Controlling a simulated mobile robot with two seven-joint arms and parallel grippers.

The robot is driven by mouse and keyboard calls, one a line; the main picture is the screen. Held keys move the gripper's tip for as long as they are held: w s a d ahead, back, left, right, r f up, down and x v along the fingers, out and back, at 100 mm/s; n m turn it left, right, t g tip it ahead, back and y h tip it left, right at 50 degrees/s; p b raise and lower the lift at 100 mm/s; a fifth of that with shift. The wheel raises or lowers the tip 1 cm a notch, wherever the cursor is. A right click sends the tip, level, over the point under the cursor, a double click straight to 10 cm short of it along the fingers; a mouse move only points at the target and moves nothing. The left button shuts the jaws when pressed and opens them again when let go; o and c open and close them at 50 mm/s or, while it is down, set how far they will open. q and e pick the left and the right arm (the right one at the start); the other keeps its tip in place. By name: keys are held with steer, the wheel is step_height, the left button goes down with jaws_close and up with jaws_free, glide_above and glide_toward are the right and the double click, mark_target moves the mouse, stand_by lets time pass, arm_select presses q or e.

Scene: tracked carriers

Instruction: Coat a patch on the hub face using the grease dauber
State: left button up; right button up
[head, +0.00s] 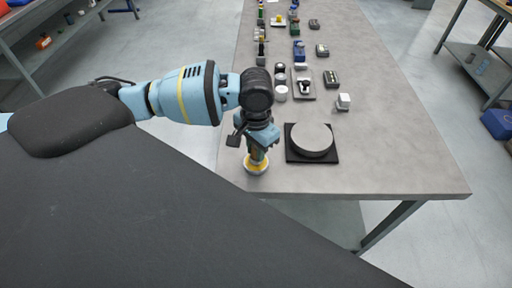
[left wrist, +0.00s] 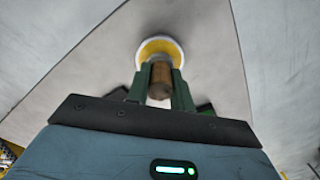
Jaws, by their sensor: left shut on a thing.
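My left gripper (head: 257,152) is shut on the grease dauber (head: 256,169), near the front left of the table. The dauber has a brown handle and a yellow and white round head, which points down. In the left wrist view the fingers (left wrist: 161,84) close on the dauber's brown handle (left wrist: 160,78), with its yellow head beyond them. The hub (head: 312,139), a light grey disc, lies on a black square base (head: 322,158) to the right of the dauber. Its face looks bare. The dauber is apart from the hub. My right gripper is out of view.
The grey table (head: 400,170) is clear right of and in front of the hub. Behind it stand a white-topped block (head: 343,102), a dark tray (head: 304,94), small round pots (head: 280,93) and several other small items in rows. A side bench (head: 480,65) stands at the right.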

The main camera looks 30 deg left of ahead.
arm_select(q)
steer(key=shift+f, duration=0.4)
stand_by(1.0)
steer(key=shift+s+f, duration=0.1)
steer(key=shift+f, duration=0.1)
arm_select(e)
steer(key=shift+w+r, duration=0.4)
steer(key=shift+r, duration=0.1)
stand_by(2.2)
